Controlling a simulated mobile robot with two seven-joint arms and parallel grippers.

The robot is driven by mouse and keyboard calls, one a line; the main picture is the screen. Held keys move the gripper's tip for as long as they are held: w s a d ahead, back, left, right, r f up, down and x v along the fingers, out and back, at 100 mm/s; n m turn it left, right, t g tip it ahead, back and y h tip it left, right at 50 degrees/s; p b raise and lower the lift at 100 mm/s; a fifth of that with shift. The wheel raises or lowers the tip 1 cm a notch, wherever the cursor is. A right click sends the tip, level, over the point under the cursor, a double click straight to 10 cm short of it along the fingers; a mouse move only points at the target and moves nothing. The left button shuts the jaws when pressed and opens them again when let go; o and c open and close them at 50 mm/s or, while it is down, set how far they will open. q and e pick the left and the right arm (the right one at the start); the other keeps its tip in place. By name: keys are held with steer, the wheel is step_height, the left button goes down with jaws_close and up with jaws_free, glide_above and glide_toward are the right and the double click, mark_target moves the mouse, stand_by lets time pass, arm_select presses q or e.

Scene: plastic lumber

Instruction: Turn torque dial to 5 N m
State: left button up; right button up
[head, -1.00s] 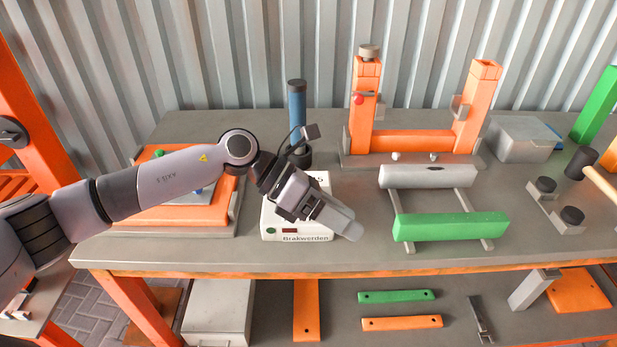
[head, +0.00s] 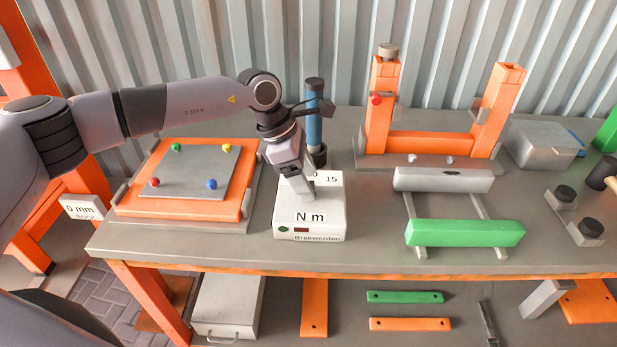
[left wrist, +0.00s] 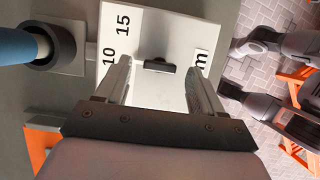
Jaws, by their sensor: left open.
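The white torque box (head: 335,205) stands on the bench, with "N m" on its top near the front and "15" near the back. The black dial (left wrist: 157,66) shows in the left wrist view, a short dark bar on the white top. The numbers 10 and 15 lie to its left there, and part of the unit label to its right. My left gripper (head: 297,197) points down over the box. In the left wrist view its open fingers (left wrist: 158,74) stand on either side of the dial, apart from it. The dial and the 5 mark are hidden in the head view.
A blue upright cylinder (head: 314,128) in a dark base stands close behind the box. An orange-edged plate (head: 130,204) with coloured knobs lies to the left. A green beam (head: 465,232) and a grey beam (head: 443,179) rest on rails to the right.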

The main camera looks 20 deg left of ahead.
arm_select(q)
steer(key=shift+x, duration=0.75)
steer(key=c, duration=1.1)
steer(key=shift+o, duration=0.2)
